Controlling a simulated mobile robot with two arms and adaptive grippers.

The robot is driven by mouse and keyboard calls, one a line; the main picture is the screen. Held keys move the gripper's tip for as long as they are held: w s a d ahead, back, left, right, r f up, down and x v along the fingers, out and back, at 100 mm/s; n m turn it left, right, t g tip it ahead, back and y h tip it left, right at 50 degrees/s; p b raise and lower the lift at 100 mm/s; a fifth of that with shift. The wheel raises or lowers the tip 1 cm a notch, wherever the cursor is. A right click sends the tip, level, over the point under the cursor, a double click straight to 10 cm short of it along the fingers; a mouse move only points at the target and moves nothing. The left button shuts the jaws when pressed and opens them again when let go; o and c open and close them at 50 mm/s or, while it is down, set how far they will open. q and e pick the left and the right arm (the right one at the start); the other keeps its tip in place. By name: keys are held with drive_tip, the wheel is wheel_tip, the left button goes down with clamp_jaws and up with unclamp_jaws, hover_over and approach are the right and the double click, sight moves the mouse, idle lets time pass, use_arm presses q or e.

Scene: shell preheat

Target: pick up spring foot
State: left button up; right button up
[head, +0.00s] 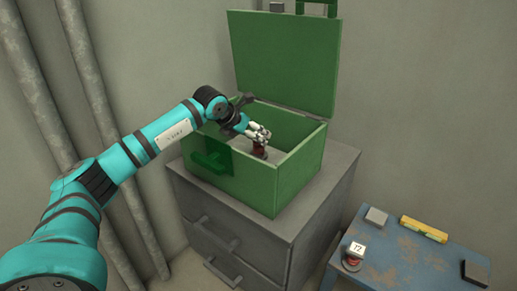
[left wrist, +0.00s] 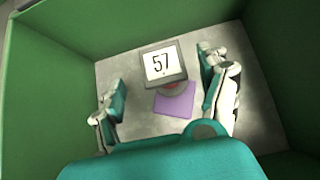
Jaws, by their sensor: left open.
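A small dark red piece (head: 259,151), which seems to be the spring foot, stands inside the green box (head: 277,188). In the left wrist view it bears a square tag (left wrist: 163,63) reading 57, with a bit of red (left wrist: 171,86) showing below it. My left gripper (head: 260,136) is inside the box opening, just above the piece. In the left wrist view the open fingers (left wrist: 164,78) stand on either side of the tag, with gaps and nothing held. The tag hides most of the piece. My right gripper is not in view.
The box's lid (head: 282,60) stands open at the back. A purple patch (left wrist: 175,100) lies on the box floor. The box sits on a grey drawer cabinet (head: 330,180). A blue table (head: 405,262) at right holds another piece tagged 12 (head: 353,257), a yellow level (head: 423,229) and small blocks.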

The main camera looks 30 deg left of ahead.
sight(259, 146)
use_arm(q)
drive_tip(key=x, duration=0.2)
drive_tip(key=b+x, duration=0.1)
drive_tip(key=x, duration=0.1)
drive_tip(key=shift+w+d+f, duration=0.1)
drive_tip(key=shift+d+f, duration=0.05)
drive_tip(key=shift+d, duration=0.1)
drive_tip(key=c, duration=1.6)
